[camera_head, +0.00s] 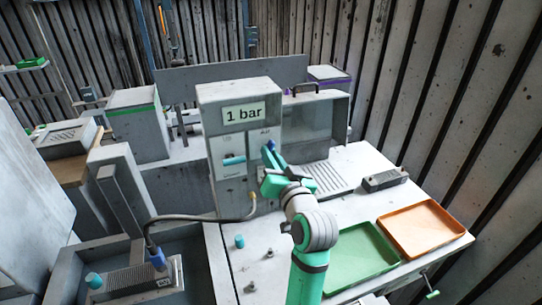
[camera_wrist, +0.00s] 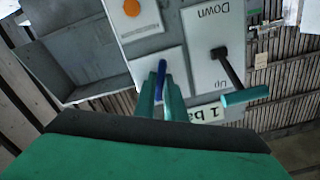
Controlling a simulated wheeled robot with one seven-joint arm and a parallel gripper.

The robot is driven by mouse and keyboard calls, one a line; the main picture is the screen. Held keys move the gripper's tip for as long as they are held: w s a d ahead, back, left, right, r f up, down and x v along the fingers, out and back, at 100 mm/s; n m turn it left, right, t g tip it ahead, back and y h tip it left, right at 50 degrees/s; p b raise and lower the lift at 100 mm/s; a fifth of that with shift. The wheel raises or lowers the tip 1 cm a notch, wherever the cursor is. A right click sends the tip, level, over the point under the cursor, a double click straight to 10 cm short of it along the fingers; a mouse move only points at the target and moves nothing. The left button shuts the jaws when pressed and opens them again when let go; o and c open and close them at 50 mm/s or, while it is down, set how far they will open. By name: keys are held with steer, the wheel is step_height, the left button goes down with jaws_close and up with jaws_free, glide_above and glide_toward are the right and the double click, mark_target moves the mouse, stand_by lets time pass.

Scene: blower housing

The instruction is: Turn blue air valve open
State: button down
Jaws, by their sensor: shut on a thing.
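The blue air valve (camera_head: 271,146) is on the front of the grey box labelled "1 bar", on the right-hand panel. My gripper (camera_head: 274,165) is right at it, reaching up from the front right. In the wrist view, which shows the box upside down, the blue handle (camera_wrist: 162,68) stands out between the tips of my two teal fingers (camera_wrist: 160,90). The fingers are shut on the handle and hide its lower part. The panel's marking around the valve is too small or covered to read.
A teal-tipped lever (camera_wrist: 245,96) on a plate marked Down and Up sits beside the valve. An orange button (camera_wrist: 131,8) is on the same face. Green (camera_head: 362,262) and orange (camera_head: 422,230) trays lie at the right.

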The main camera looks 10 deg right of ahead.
steer(key=n, duration=0.4)
steer(key=shift+d+n, duration=0.1)
steer(key=shift+n, duration=0.3)
stand_by(0.4)
steer(key=c, duration=1.8)
jaws_free()
steer(key=shift+s, duration=0.1)
steer(key=v, duration=1)
steer(key=shift+s, duration=0.35)
steer(key=shift+w, duration=0.1)
